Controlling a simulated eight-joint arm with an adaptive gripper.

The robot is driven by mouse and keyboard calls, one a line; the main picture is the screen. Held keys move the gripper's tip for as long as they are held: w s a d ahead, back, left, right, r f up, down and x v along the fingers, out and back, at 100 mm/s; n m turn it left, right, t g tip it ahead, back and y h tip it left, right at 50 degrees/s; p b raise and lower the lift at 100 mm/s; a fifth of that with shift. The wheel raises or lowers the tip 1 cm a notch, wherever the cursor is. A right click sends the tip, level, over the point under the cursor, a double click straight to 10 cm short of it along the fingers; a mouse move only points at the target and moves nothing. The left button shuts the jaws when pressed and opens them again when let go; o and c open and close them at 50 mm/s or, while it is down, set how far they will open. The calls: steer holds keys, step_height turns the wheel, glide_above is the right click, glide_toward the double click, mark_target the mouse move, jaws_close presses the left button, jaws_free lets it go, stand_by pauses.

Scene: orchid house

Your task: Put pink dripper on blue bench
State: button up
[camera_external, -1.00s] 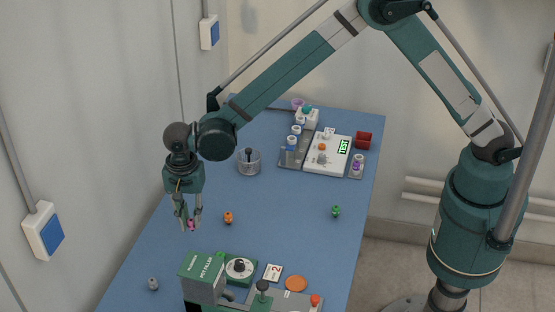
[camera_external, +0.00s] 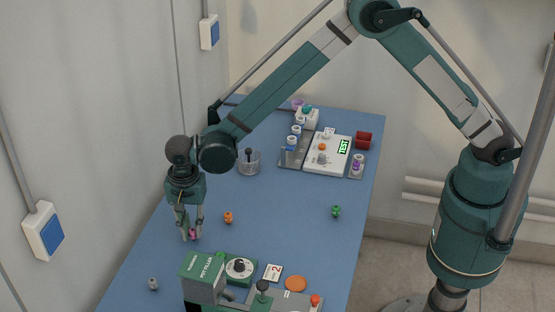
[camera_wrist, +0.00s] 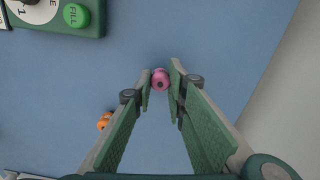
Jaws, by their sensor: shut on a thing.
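The pink dripper (camera_wrist: 160,79) is a small round piece held between the fingertips of my gripper (camera_wrist: 161,88) in the wrist view. In the external view my gripper (camera_external: 190,234) points down at the left part of the blue bench (camera_external: 290,220), shut on the pink dripper (camera_external: 193,235). The dripper is low, at or just above the bench top; I cannot tell whether it touches. The fingers partly hide it.
An orange dripper (camera_external: 228,218) lies close to the right of my gripper. A green dripper (camera_external: 336,211) and a grey one (camera_external: 153,284) stand farther off. The green pot filler machine (camera_external: 205,275) is at the front. The wall borders the bench on the left.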

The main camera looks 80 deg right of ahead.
mark_target(191, 231)
steer(key=shift+f, duration=0.2)
steer(key=o, duration=0.7)
steer(key=shift+r, duration=0.2)
step_height(191, 231, up, 12)
steer(key=shift+r, duration=0.1)
stand_by(0.4)
steer(key=shift+d, duration=0.1)
stand_by(0.7)
